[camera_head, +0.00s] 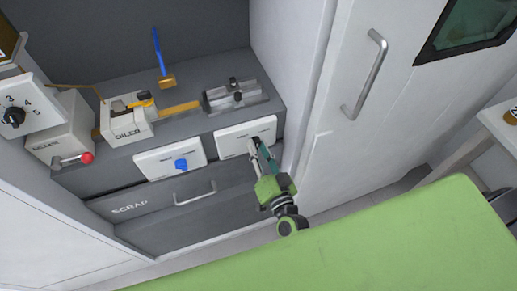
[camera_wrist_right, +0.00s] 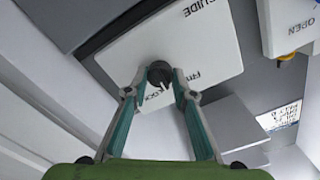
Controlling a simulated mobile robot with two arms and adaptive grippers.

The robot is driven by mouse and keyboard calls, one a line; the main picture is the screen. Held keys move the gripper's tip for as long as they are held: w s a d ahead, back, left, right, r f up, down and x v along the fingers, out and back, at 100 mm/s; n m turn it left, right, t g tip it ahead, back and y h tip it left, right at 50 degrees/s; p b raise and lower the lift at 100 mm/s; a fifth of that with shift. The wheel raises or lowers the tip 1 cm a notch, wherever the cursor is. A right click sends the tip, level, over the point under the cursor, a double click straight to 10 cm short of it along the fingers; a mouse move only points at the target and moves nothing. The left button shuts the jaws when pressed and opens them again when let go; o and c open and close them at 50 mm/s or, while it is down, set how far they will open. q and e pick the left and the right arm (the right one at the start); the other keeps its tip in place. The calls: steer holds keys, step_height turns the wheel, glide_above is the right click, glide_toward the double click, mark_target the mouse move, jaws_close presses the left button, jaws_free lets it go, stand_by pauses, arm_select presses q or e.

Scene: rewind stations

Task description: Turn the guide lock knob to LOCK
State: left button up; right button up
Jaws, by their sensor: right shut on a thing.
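The guide lock knob (camera_wrist_right: 159,72) is a small dark round knob on a white plate (camera_wrist_right: 115,50) marked GUIDE, with FREE and a partly covered LOCK label. My right gripper (camera_wrist_right: 158,82) has its two fingertips against opposite sides of the knob and is shut on it. In the head view my right gripper (camera_head: 255,146) reaches the right-hand white plate (camera_head: 231,136) on the cabinet front and hides the knob there. I cannot tell which label the knob points to. My left gripper is not in view.
Left of the guide plate is a white plate with a blue knob (camera_head: 181,164). Below it is the SCRAP drawer (camera_head: 137,206). A door with a long handle (camera_head: 366,75) stands right.

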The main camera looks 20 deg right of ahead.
steer(key=m+b, duration=0.1)
steer(key=m, duration=0.3)
steer(key=shift+m, duration=0.3)
steer(key=shift+m+b, duration=0.6)
steer(key=shift+m, duration=1.3)
steer(key=o, duration=1.1)
steer(key=shift+s, duration=0.25)
steer(key=s, duration=1.1)
steer(key=shift+s+d, duration=0.25)
